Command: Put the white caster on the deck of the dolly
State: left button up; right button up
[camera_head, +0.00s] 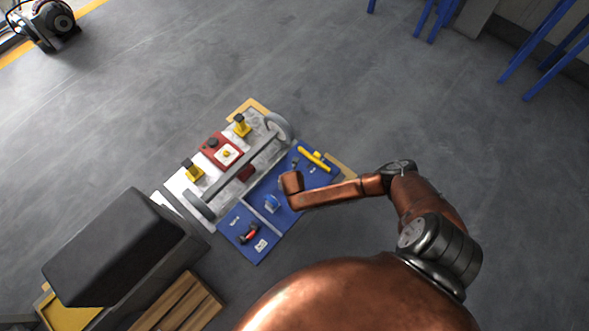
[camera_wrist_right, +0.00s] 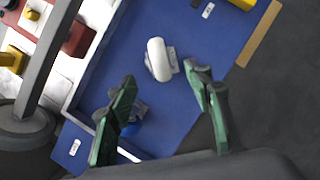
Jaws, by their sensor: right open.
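The white caster (camera_wrist_right: 158,60) lies on a blue mat (camera_wrist_right: 198,50) in the right wrist view, on a small grey plate. My right gripper (camera_wrist_right: 158,75) is open and empty, its green fingers on either side of the view with the caster just beyond their tips, apart from it. In the head view my copper right arm (camera_head: 338,193) reaches over the mat, and its end hides the caster. A red block with a white top and a yellow knob (camera_head: 226,154) stands on the white board; I cannot tell whether it is the dolly. My left gripper does not show.
A long grey bar with a wheel at each end (camera_head: 245,168) spans the board. Yellow blocks (camera_head: 193,172) stand beside it. A blue part (camera_head: 271,203) and a yellow bar (camera_head: 315,159) lie on the mat. A black box (camera_head: 115,245) stands at lower left.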

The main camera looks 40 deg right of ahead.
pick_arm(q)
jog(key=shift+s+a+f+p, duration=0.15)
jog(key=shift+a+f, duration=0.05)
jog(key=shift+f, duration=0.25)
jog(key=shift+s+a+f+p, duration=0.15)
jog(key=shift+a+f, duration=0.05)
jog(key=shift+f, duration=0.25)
pick_arm(e)
jog(key=shift+v, duration=0.9)
jog(key=shift+s, duration=0.1)
jog(key=s+a+f+m+g+y, duration=0.1)
jog(key=s+a+m+y, duration=0.1)
jog(key=s+a+m, duration=0.7)
jog(key=s+a+m+g+y, duration=0.15)
jog(key=s+a, duration=0.35)
jog(key=s, duration=0.7)
jog(key=s+d+r+m, duration=0.3)
jog(key=s+r+m, duration=0.1)
jog(key=s+m, duration=0.4)
jog(key=s+d+r+m+g, duration=0.1)
jog(key=s+d+r+m, duration=0.3)
jog(key=s+m, duration=0.5)
jog(key=s, duration=0.2)
jog(key=shift+s+d, duration=0.3)
jog(key=shift+s, duration=0.05)
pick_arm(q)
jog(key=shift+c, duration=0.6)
pick_arm(e)
jog(key=shift+c, duration=0.7)
